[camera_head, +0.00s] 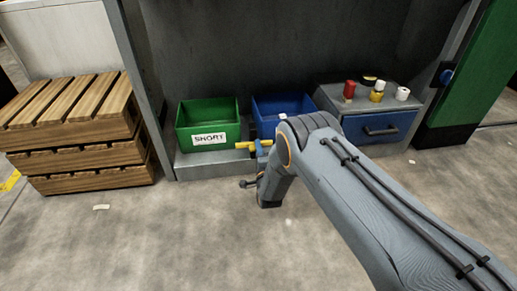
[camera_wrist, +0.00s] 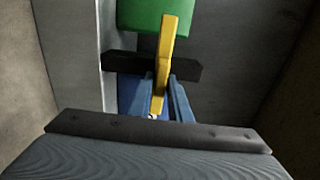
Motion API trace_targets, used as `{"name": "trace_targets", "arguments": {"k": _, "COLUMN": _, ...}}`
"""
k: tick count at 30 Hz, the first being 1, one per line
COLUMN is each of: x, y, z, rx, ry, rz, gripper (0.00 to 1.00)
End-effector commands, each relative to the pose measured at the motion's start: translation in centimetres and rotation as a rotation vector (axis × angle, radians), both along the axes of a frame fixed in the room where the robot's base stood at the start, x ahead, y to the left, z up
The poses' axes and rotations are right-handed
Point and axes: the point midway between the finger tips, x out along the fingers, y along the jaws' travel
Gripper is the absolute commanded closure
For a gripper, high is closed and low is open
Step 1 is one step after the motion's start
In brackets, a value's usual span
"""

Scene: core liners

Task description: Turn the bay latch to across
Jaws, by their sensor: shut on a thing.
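The bay latch (camera_head: 243,145) is a yellow bar in front of the bins, at the bay's front edge. In the head view it points left from my gripper (camera_head: 261,149). In the wrist view the yellow latch (camera_wrist: 166,55) runs from the top centre down between the blue fingers of my gripper (camera_wrist: 158,98). The fingers are shut on it. A dark crosspiece (camera_wrist: 125,65) lies across behind the latch in the wrist view. The latch's far end at the grip is partly hidden by the fingers, and its pivot cannot be made out.
A green bin (camera_head: 208,112) labelled SHORT and a blue bin (camera_head: 272,104) stand in the bay behind. Right is a grey cabinet with a blue drawer (camera_head: 360,130) and several small containers on top. Wooden crates (camera_head: 85,155) stand at left. The front floor is mostly clear.

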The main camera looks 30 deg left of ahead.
Motion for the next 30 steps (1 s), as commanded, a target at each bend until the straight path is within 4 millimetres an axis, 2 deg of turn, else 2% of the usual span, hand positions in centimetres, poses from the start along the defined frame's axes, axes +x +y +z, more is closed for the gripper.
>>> {"name": "trace_targets", "arguments": {"k": 6, "x": 0.0, "y": 0.0, "z": -0.1, "rx": 0.0, "ry": 0.004, "rz": 0.001, "gripper": 1.0}}
{"name": "trace_targets", "arguments": {"k": 7, "x": 0.0, "y": 0.1, "z": -0.1, "rx": 0.0, "ry": 0.004, "rz": 0.001, "gripper": 0.81}}
{"name": "trace_targets", "arguments": {"k": 9, "x": 0.0, "y": 0.0, "z": -0.1, "rx": 0.0, "ry": 0.004, "rz": 0.001, "gripper": 0.69}}
{"name": "trace_targets", "arguments": {"k": 20, "x": -0.2, "y": -0.3, "z": 0.0, "rx": -0.001, "ry": 0.002, "rz": -0.001, "gripper": 0.69}}
{"name": "trace_targets", "arguments": {"k": 30, "x": -4.4, "y": -3.2, "z": 0.1, "rx": -0.003, "ry": 0.004, "rz": 0.0, "gripper": 0.69}}
